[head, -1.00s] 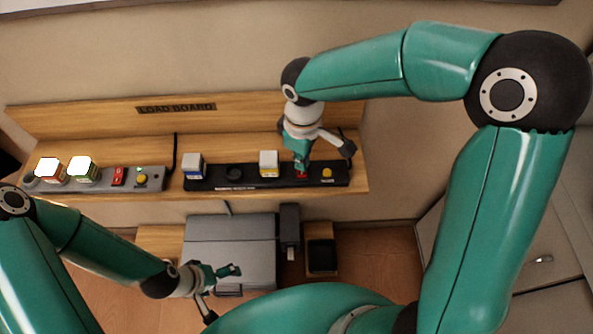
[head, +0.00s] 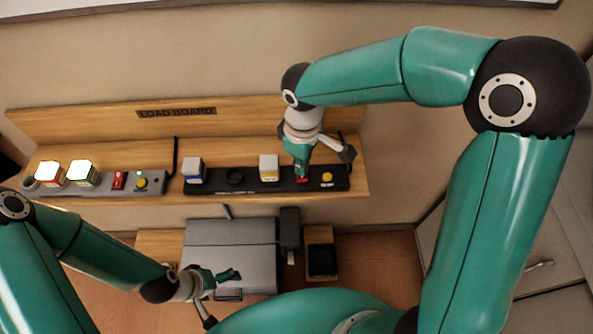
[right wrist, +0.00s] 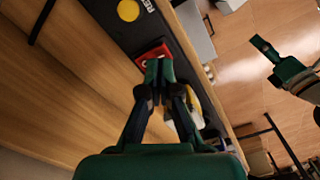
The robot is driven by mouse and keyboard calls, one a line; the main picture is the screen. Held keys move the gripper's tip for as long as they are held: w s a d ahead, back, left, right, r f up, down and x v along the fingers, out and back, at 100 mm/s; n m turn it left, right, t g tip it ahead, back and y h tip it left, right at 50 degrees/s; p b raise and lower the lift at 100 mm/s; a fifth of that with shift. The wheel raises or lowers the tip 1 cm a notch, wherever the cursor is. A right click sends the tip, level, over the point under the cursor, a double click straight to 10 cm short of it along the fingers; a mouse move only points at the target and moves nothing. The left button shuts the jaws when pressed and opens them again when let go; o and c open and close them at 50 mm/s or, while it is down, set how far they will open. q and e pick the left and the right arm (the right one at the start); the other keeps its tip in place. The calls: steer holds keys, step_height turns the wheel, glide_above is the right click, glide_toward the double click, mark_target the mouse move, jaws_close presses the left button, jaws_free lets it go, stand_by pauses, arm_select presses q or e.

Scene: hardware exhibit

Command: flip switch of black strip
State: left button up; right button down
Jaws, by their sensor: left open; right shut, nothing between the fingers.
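The black strip (head: 212,185) lies on the wooden shelf, right of a grey strip. Its red switch (head: 301,180) sits between a plug with a yellow band and a yellow button; in the right wrist view the red switch (right wrist: 152,54) shows just beyond my fingertips. My right gripper (head: 302,172) is shut and empty, pointing down with its tips at the switch, touching or very close; it also shows in the right wrist view (right wrist: 159,70). The tips hide part of the switch, so I cannot tell its position. My left gripper (head: 220,284) is open and empty, low in front of the shelf.
The grey strip (head: 100,183) at left carries two bright lit cubes, a red switch and a green light. A board lettered LOAD BOARD (head: 176,111) stands behind. Below are a grey case (head: 230,245) and a small black tray (head: 321,260).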

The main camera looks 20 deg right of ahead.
mark_target(301, 177)
steer(key=shift+f+b, duration=0.9)
steer(key=shift+f, duration=0.2)
stand_by(0.9)
steer(key=shift+r+p, duration=2.75)
steer(key=shift+r, duration=0.8)
steer(key=shift+s+f, duration=0.1)
